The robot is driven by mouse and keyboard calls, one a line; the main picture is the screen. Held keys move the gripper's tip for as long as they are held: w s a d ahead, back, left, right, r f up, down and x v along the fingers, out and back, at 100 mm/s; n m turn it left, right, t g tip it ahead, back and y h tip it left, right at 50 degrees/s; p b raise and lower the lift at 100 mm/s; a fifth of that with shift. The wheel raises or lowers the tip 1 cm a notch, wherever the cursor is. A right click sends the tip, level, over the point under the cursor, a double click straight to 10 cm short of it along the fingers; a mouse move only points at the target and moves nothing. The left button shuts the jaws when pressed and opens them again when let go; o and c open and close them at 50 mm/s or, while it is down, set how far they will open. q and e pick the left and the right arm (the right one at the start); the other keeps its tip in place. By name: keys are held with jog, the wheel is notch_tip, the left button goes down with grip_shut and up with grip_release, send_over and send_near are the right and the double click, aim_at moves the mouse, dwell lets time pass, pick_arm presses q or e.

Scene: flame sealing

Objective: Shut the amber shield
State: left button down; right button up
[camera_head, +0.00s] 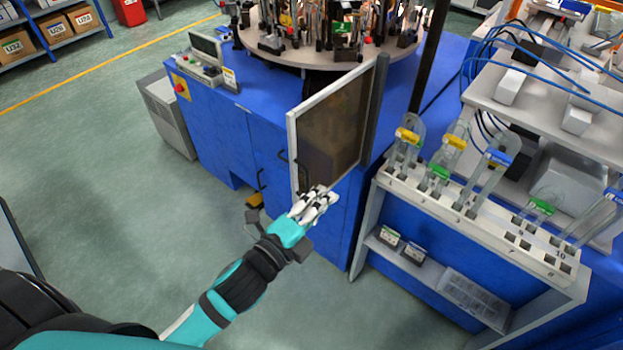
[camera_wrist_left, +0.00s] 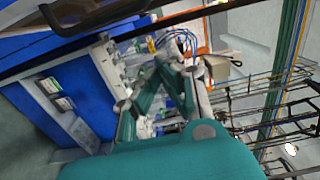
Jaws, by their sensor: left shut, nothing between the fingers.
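The amber shield (camera_head: 335,128) is a brown see-through panel in a pale frame. It stands upright and swung out from the blue machine (camera_head: 235,135), beside a dark post at its right edge. My left gripper (camera_head: 316,203) is shut and empty, at the lower front corner of the shield. I cannot tell whether it touches the frame. In the left wrist view, the gripper (camera_wrist_left: 165,85) shows with its fingers close together. A dark curved bar (camera_wrist_left: 88,12) crosses the top left of that view. My right gripper is not in view.
A round turntable (camera_head: 285,55) with crowded fixtures sits on the machine. To the right stands a white rack (camera_head: 470,228) with clear tubes and coloured clips. A control panel (camera_head: 205,60) is at the machine's left. The green floor (camera_head: 120,180) is open to the left.

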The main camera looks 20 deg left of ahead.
pick_arm(q)
jog(key=w+a+p, duration=0.1)
jog(key=w+a, duration=0.1)
jog(key=a, duration=0.1)
jog(key=shift+w+a, duration=0.1)
jog(key=shift+w, duration=0.3)
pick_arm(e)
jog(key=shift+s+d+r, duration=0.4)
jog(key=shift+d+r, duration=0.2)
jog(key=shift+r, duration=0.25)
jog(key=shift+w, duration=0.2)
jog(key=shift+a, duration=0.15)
